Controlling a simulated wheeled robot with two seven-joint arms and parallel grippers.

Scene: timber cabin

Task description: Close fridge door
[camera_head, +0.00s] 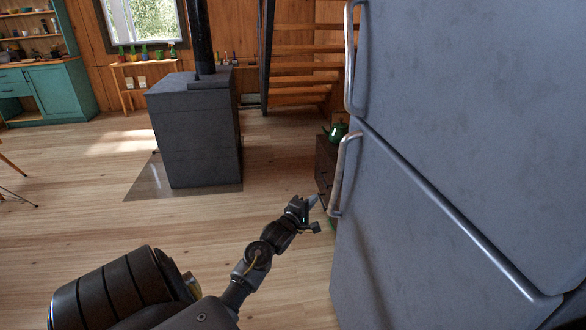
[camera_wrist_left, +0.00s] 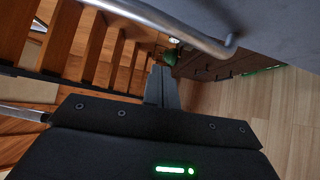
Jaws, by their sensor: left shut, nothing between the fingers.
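The grey fridge (camera_head: 450,120) fills the right side of the head view, with an upper door and a lower door divided by a slanting seam. A long metal handle (camera_head: 342,175) is on the left edge of the lower door, and another handle (camera_head: 352,60) is on the upper door. My left gripper (camera_head: 314,200) is shut and empty, just left of the lower handle and near its lower end. In the left wrist view the shut fingers (camera_wrist_left: 161,88) lie below a metal handle (camera_wrist_left: 190,28), with the grey door behind it. My right gripper is not in view.
A dark stove (camera_head: 195,130) stands on a floor plate left of centre. A wooden staircase (camera_head: 305,60) is at the back. A dark low cabinet with a green kettle (camera_head: 336,131) is behind the fridge edge.

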